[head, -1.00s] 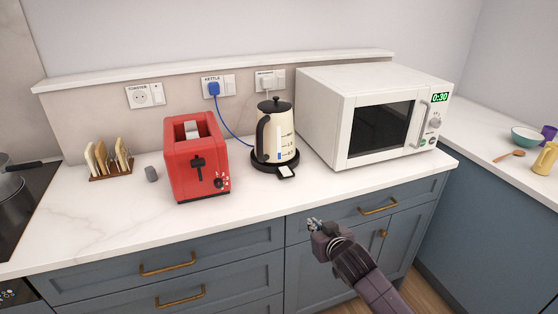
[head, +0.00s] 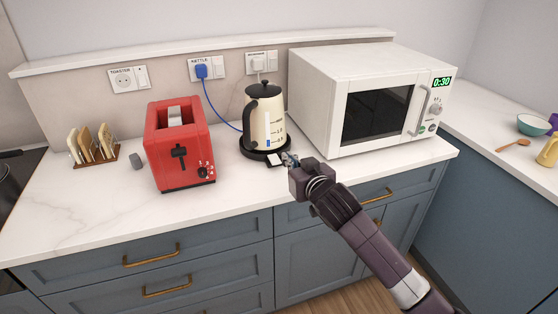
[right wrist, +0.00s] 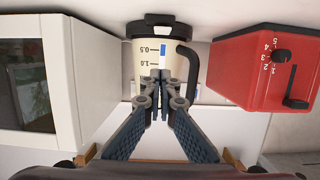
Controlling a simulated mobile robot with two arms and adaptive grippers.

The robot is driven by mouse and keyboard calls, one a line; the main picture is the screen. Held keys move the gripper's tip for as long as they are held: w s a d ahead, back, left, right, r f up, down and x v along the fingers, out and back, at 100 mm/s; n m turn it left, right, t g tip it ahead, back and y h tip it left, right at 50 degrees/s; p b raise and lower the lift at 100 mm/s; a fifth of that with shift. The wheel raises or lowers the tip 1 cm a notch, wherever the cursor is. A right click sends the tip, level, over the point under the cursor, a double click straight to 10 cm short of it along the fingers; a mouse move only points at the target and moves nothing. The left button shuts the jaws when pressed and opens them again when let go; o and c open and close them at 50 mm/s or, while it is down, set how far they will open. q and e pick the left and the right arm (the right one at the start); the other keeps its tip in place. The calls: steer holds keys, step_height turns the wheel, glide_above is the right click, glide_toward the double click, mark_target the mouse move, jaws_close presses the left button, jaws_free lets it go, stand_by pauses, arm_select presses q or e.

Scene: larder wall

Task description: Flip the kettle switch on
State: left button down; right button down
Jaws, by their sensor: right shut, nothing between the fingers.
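The cream kettle (head: 264,118) with black lid and handle stands on its black base (head: 252,151). A small pale paddle (head: 270,157) juts from the front of the base; its position is unclear. My right gripper (head: 287,159) is shut and empty, its fingertips just right of the paddle; contact cannot be told. In the right wrist view the shut fingertips (right wrist: 161,84) overlap the kettle body (right wrist: 145,55), which appears upside down. A wall socket labelled KETTLE holds a blue plug (head: 202,71), with a rocker switch (head: 218,65) beside it. My left gripper is out of view.
A red toaster (head: 180,145) stands left of the kettle and a white microwave (head: 365,95) close on its right. A blue cord (head: 222,115) runs from plug to kettle. A toast rack (head: 95,152) is farther left. The counter front (head: 110,205) is clear.

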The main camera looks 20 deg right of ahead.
glide_above(274, 159)
steer(key=s, duration=0.4)
steer(key=shift+d+f+p, duration=0.2)
steer(key=shift+f+p, duration=0.2)
steer(key=shift+f, duration=0.5)
step_height(274, 159, down, 3)
steer(key=shift+w+f, duration=0.1)
steer(key=shift+f, duration=0.5)
